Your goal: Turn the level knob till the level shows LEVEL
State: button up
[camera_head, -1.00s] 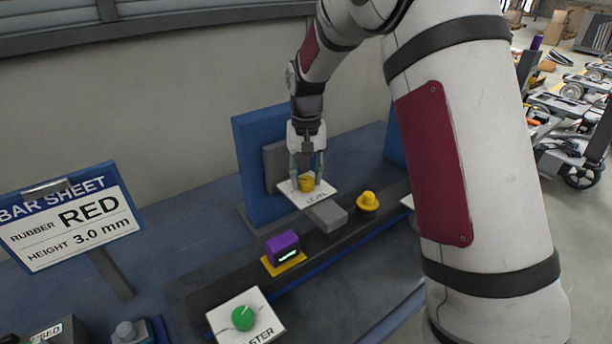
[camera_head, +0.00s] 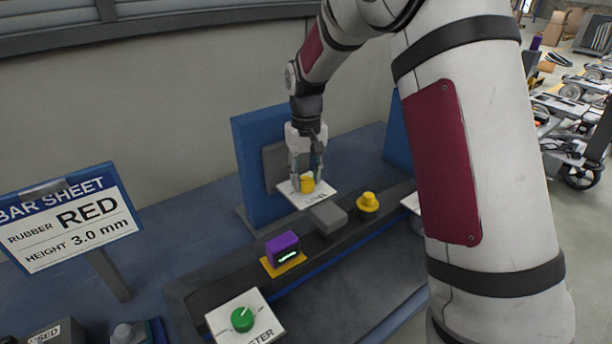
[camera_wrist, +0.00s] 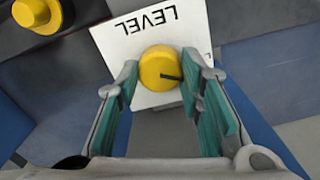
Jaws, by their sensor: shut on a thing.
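The level knob is a yellow round knob (camera_head: 307,184) with a dark pointer line, on a white plate (camera_head: 326,196) lettered LEVEL. In the wrist view the knob (camera_wrist: 160,68) sits between the teal finger pads and its pointer line points to the right. My gripper (camera_head: 306,178) comes down from above with its fingers on either side of the knob; it also shows in the wrist view (camera_wrist: 162,90). The level is probably the purple box (camera_head: 283,248) with a small lit green display on a yellow base; its reading is too small to make out.
A second yellow knob (camera_head: 367,201) stands to the right on the dark rail. A green knob (camera_head: 242,319) on a white plate is at the front. A blue upright block (camera_head: 250,150) stands behind the level plate. A sign (camera_head: 75,220) reads RED, 3.0 mm.

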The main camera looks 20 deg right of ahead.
aim_at(306, 180)
jog(key=o, duration=1.2)
jog(key=shift+c, duration=0.2)
notch_tip(306, 180, up, 12)
